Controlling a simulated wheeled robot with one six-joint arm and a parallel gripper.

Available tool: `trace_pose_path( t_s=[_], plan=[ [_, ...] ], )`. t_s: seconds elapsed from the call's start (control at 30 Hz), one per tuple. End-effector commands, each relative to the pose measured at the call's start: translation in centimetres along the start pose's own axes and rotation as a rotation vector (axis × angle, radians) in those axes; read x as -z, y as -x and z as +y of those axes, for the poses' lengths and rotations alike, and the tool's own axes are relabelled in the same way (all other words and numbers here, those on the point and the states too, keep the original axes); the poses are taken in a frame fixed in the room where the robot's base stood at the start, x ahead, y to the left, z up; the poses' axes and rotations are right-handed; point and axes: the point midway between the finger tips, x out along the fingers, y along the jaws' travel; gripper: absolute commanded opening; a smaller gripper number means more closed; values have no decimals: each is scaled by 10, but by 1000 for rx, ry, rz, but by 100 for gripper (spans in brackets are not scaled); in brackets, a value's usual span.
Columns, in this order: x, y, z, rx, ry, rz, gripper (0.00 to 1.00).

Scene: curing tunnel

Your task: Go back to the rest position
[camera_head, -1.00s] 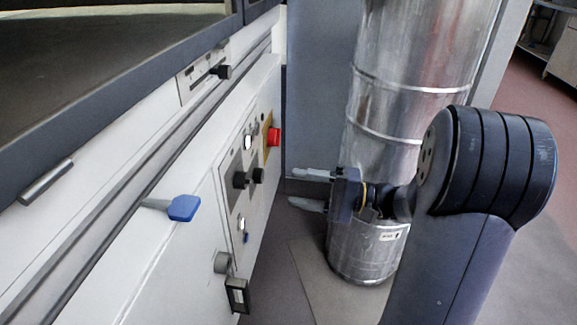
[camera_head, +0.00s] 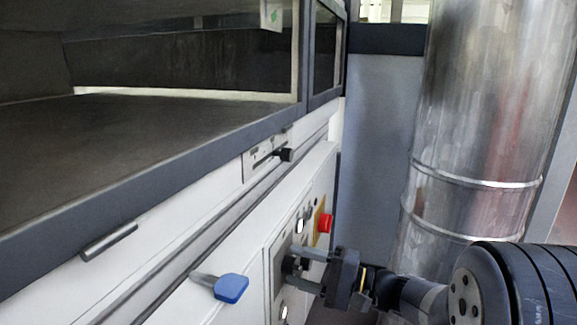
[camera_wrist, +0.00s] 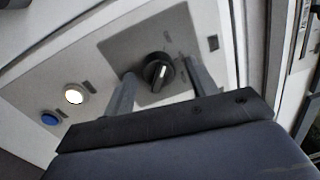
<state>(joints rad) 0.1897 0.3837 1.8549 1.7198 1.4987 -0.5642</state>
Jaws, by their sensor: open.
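My gripper (camera_head: 306,270) is open, its two fingers pointing left toward the control panel (camera_head: 273,262) on the white machine front. In the wrist view my gripper (camera_wrist: 160,88) has a black rotary knob (camera_wrist: 158,72) showing between its fingers. The fingers do not look closed on it, and I cannot tell the exact gap to the panel. In the head view the gripper covers part of the panel's knobs. A lit white button (camera_wrist: 74,96) and a blue button (camera_wrist: 49,118) are left of the fingers in the wrist view.
A blue-ended handle (camera_head: 231,288) sticks out of the machine front near the gripper. A red button (camera_head: 325,223) is beyond it. A slider with a black knob (camera_head: 286,154) is above. A large metal duct (camera_head: 470,120) stands at the right. The tunnel opening (camera_head: 150,135) is upper left.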

Motion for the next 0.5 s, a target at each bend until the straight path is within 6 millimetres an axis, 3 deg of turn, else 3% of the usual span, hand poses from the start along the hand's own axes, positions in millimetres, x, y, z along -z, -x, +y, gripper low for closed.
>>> trace_pose_path(
  t_s=[0.33, 0.5],
  plan=[
    [0, 1, 0, 0, -2, 0, 55],
    [0, 13, -2, 0, 15, 1, 55]
  ],
)
